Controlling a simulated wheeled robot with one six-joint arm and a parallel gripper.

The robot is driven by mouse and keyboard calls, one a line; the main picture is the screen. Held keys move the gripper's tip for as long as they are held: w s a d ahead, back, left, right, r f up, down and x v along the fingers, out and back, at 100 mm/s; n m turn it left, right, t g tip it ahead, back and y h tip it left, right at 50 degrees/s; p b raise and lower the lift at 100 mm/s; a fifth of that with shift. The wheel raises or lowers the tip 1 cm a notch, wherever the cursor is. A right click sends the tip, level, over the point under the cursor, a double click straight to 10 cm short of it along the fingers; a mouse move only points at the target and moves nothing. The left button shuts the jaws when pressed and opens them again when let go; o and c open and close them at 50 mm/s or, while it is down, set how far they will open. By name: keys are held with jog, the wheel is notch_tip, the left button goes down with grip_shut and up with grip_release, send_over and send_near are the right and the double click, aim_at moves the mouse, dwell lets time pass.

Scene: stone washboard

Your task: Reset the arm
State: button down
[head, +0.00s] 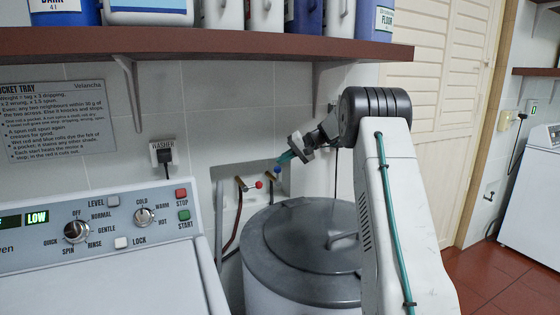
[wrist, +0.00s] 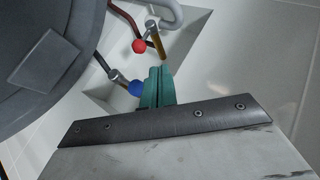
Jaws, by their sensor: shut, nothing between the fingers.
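My gripper (head: 286,156) is at the end of my raised arm, in front of the wall recess behind the round grey drum. In the wrist view the teal fingers of my gripper (wrist: 157,78) are together and empty. A tap with a blue knob (wrist: 136,88) shows right beside the fingers; I cannot tell whether they touch. A tap with a red knob (wrist: 139,46) is a little farther off. In the head view the red knob (head: 258,185) and the blue knob (head: 277,170) sit just below my gripper.
A grey lidded drum (head: 262,262) stands below my arm. A washer panel (head: 105,222) with dials and buttons is at the left. A brown shelf (head: 220,45) with several bottles runs above. A louvred door (head: 440,100) and red tiled floor (head: 500,275) are at the right.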

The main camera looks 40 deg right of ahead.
dwell(0.3)
jog(key=s+a+f+m+g, duration=0.1)
jog(key=s+a+f+g, duration=0.35)
jog(key=s, duration=0.35)
jog(key=s+a+r+n+h, duration=0.1)
jog(key=s+a+n+h, duration=0.1)
jog(key=s+a, duration=0.7)
jog(key=s+a+r+n+g+h, duration=0.1)
jog(key=s+a, duration=0.8)
jog(key=s, duration=1.1)
jog(key=s+a+r+n+g+h, duration=0.1)
jog(key=s+a+r+n+h, duration=0.1)
jog(key=s+a, duration=0.8)
jog(key=s+n+h, duration=0.1)
jog(key=s+h, duration=0.1)
jog(key=s, duration=0.2)
jog(key=shift+s+r+n, duration=0.2)
jog(key=shift+s+n, duration=0.15)
jog(key=shift+n, duration=0.05)
jog(key=shift+f+g, duration=0.1)
jog(key=shift+g, duration=0.25)
